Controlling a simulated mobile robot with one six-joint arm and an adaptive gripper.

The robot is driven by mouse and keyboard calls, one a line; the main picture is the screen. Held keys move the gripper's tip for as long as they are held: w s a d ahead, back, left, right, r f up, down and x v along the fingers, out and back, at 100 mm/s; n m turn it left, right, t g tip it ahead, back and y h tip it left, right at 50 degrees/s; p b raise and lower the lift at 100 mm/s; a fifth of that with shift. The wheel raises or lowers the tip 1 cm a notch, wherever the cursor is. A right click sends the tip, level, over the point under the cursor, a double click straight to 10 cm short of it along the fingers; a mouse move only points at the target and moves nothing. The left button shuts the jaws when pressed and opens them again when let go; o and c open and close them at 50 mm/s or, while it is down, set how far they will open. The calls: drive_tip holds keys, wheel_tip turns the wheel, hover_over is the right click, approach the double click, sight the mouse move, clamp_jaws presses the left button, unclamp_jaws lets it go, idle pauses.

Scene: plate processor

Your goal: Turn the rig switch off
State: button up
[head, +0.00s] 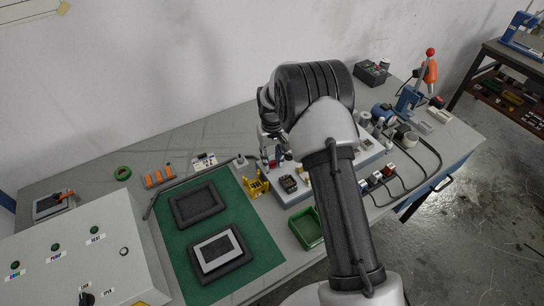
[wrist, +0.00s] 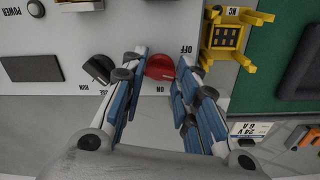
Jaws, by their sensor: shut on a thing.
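The rig switch is a red rotary knob (wrist: 160,67) on a light grey panel in the wrist view, with OFF printed at its upper right and ON just below it. My gripper (wrist: 160,62) is shut on the red knob, one fingertip on each side. The direction in which the knob points is hard to tell because the fingers cover its edges. In the head view my gripper (head: 270,150) is low over the rig (head: 318,188) on the bench, partly behind my arm, and the switch cannot be made out clearly there.
A black knob (wrist: 98,68) sits close left of my fingers. A yellow bracket (wrist: 226,38) stands close right, beside a green mat (head: 258,245) with dark trays. A green bin (head: 306,228) lies in front. A grey control box (head: 75,255) stands at left.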

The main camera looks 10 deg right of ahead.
sight(272, 161)
drive_tip(key=shift+n, duration=1.2)
drive_tip(key=o, duration=1.1)
drive_tip(key=shift+c, duration=0.2)
drive_tip(key=shift+r, duration=0.15)
wheel_tip(272, 161, up, 12)
